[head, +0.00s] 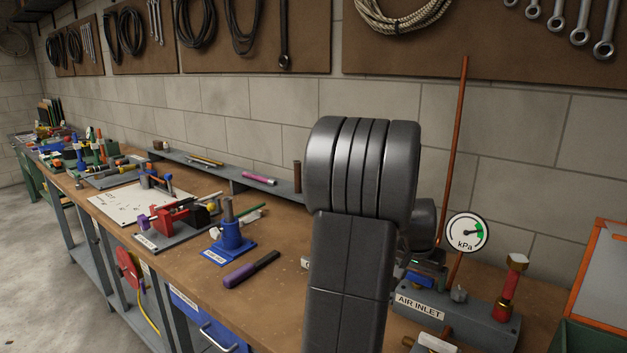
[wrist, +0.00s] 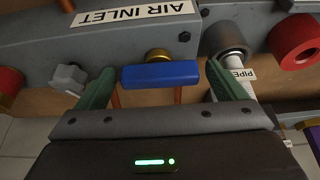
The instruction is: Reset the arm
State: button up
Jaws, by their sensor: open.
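My gripper (wrist: 160,70) is open in the wrist view, with its two green fingers apart. A blue handle (wrist: 160,74) on a brass fitting (wrist: 158,55) shows between the fingertips, with a gap on each side. I cannot tell how deep the fingers reach around it. In the head view my arm stands upright in the middle and hides part of the bench. My gripper (head: 432,266) is partly hidden behind it, low over the grey AIR INLET block (head: 470,310).
A grey knob (wrist: 70,78) and a pipe end (wrist: 225,38) flank my fingers.

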jog(key=shift+r, duration=0.15)
jog(key=v, duration=1.3)
jog(key=x, duration=1.3)
jog(key=shift+n+y+p, duration=0.3)
jog(key=shift+n+p, duration=0.2)
jog(key=shift+n, duration=0.3)
jog(key=shift+n+t+y+p, duration=0.4)
jog(key=shift+n+y, duration=0.5)
jog(key=shift+n, duration=1.6)
jog(key=n+y, duration=0.1)
jog(key=n, duration=0.3)
jog(key=shift+y+p, duration=0.3)
jog(key=shift+y, duration=0.1)
jog(key=shift+r+n, duration=0.1)
jog(key=shift+n, duration=0.3)
jog(key=v, duration=0.6)
jog(key=shift+s+d+r, duration=0.1)
jog(key=shift+r, duration=0.1)
jog(key=shift+s+r, duration=0.15)
jog(key=shift+r, duration=0.2)
